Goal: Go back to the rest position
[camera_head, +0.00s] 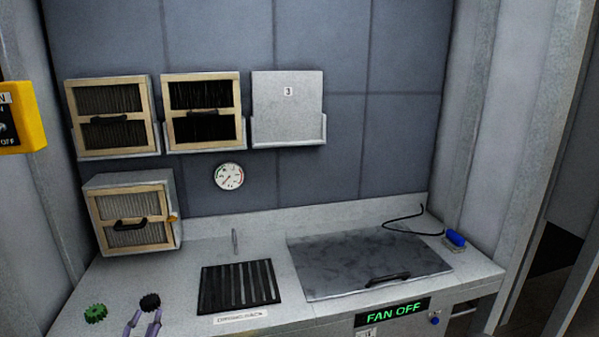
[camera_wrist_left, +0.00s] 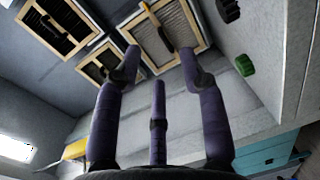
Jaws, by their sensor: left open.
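My left gripper (camera_head: 143,316) shows at the bottom edge of the head view, with purple fingers over the left front of the counter. In the left wrist view its purple fingers (camera_wrist_left: 158,65) are spread apart with nothing between them. A black knob-like piece (camera_head: 150,301) lies by the fingertips in the head view; I cannot tell whether they touch. A green gear-like piece (camera_head: 95,313) lies to its left. Both pieces also show at the right of the left wrist view, the green one (camera_wrist_left: 244,65) below the black one (camera_wrist_left: 228,10). My right gripper is not in view.
Wood-framed filters (camera_head: 112,134) hang on the wall beside a grey panel marked 3 (camera_head: 288,105). A filter box (camera_head: 130,205) stands on the counter at left. A black drying rack (camera_head: 238,287), a grey lid (camera_head: 350,260) and a blue-topped item (camera_head: 455,239) also occupy the counter.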

